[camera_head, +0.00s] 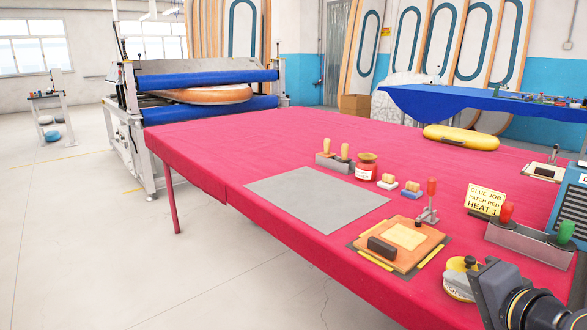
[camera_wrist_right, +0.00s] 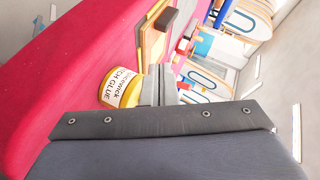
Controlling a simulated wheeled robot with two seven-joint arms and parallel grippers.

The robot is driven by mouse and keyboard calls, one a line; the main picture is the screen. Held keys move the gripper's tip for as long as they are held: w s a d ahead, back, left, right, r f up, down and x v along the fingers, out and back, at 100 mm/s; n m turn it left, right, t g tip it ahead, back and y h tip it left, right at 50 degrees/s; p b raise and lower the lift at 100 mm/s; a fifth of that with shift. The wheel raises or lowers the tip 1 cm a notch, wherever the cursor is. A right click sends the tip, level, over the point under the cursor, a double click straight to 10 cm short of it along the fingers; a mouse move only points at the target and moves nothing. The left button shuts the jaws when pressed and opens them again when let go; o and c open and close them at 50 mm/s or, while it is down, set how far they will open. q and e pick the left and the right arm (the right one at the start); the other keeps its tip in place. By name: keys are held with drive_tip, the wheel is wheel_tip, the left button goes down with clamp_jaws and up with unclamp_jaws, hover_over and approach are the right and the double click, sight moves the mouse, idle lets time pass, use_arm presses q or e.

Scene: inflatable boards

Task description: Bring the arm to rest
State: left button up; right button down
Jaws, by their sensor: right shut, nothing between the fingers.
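My right arm enters the head view at the bottom right corner, with its gripper (camera_head: 490,288) low over the red-covered table (camera_head: 230,150). In the right wrist view the gripper's two fingers (camera_wrist_right: 158,84) are together, with nothing between them. A yellow glue tin with a white label (camera_head: 457,280) is right beside the gripper; it also shows in the right wrist view (camera_wrist_right: 122,88), just left of the fingers. I cannot tell whether fingers and tin touch. My left gripper is not in view.
Near the right arm are an orange board with a dark block (camera_head: 400,245), a red-handled clamp (camera_head: 430,205), a grey tool tray (camera_head: 525,245), a yellow sign (camera_head: 484,199) and a blue box (camera_head: 570,205). A grey mat (camera_head: 315,198) lies bare. The table's far left is clear.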

drive_tip(key=s+a+f+n+g+b, duration=0.4)
drive_tip(key=s+f, duration=0.4)
drive_tip(key=f, duration=0.4)
drive_tip(key=s+a+f+n+g+b, duration=0.2)
drive_tip(key=s+f+n+g, duration=0.3)
drive_tip(key=s+f, duration=0.5)
wheel_tip(320, 180, up, 30)
drive_tip(key=w+t+p, duration=0.1)
drive_tip(key=p, duration=3.1)
drive_tip(key=shift+n+y, duration=0.3)
drive_tip(key=shift+n, duration=0.1)
drive_tip(key=shift+d, duration=0.1)
